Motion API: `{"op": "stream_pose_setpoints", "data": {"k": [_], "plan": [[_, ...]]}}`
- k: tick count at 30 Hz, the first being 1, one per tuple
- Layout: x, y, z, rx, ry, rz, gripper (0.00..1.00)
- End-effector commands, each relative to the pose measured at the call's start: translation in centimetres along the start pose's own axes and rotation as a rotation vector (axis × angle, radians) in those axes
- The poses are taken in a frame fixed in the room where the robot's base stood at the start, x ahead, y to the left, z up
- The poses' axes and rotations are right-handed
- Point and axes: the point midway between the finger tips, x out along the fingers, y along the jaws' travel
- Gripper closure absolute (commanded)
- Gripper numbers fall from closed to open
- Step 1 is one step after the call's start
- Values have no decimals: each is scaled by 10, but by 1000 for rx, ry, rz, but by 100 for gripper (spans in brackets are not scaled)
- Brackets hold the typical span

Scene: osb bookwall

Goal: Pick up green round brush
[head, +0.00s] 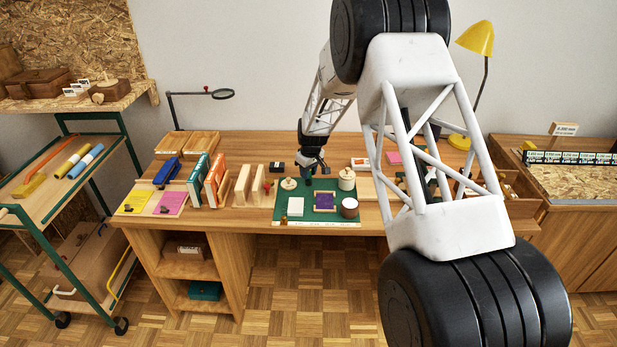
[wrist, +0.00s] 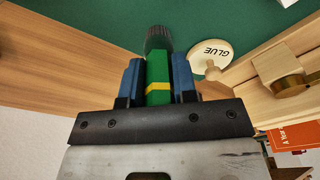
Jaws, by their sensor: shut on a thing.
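The green round brush (wrist: 158,72) has a green handle with a yellow band and a dark round end. In the wrist view, my gripper (wrist: 157,66) is shut on its handle, with a blue finger on each side. The brush's dark end points away from the gripper, toward the green mat (wrist: 110,16). In the head view, my gripper (head: 313,167) is over the back part of the green mat (head: 286,210). The brush is hard to make out there, and I cannot tell whether it touches the mat.
A wooden block with a brass part (wrist: 283,68) is farther right.

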Motion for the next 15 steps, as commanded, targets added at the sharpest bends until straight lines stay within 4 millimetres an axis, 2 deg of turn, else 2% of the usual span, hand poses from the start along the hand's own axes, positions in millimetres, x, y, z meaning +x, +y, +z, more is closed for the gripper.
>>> {"op": "stream_pose_setpoints", "data": {"k": [15], "plan": [[-7,0,-1,0,1,1,98]]}}
